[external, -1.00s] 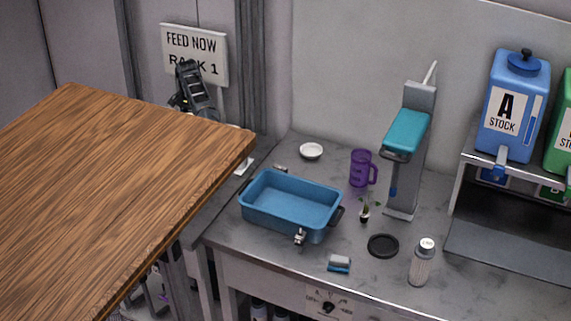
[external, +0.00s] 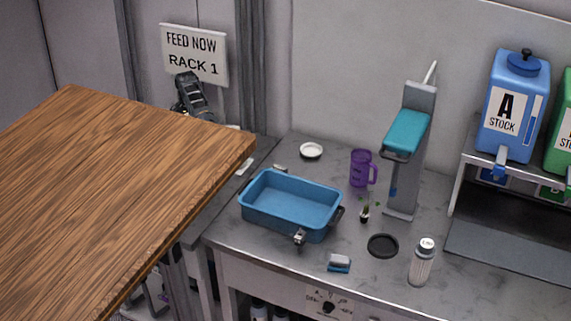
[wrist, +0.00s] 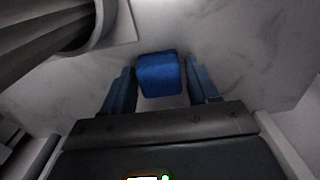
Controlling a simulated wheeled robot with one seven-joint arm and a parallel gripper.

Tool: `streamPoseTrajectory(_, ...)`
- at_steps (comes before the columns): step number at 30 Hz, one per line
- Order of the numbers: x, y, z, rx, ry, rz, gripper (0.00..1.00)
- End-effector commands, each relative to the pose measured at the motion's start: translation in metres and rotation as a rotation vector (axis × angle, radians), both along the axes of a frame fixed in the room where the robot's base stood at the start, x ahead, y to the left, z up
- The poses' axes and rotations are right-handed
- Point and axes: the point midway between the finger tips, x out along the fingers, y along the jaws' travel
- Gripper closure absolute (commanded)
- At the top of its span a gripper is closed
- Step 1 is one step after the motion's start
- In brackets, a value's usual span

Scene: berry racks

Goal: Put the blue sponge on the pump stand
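A blue sponge-like block (wrist: 160,74) lies on a pale, marbled surface in the wrist view. My gripper (wrist: 161,80) is open, with one blue finger on each side of the block and narrow gaps showing. In the external view the wooden board hides my gripper; only part of my arm shows behind it. A small blue and grey block (external: 339,263) lies near the bench's front edge; I cannot tell if it is a sponge. A tall grey stand with a teal arm (external: 407,133) is at the back. No label shows which thing is the pump stand.
A blue tub (external: 290,231), purple mug (external: 360,169), small plant (external: 364,214), black disc (external: 383,246), white dish (external: 311,151) and bottle (external: 422,263) stand on the bench. A shelf (external: 455,189) holds stock containers at right. The wooden board (external: 120,190) fills the left.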

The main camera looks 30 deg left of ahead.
Motion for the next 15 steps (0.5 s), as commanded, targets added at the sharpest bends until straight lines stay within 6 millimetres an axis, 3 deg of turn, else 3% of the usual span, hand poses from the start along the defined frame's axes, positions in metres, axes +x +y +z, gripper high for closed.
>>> streamPoseTrajectory(5,-0.0001,-0.0001,-0.0001,0.0,0.0,0.0,0.24)
streamPoseTrajectory(15,0.0,0.0001,0.0072,0.0,0.0,0.001,0.24)
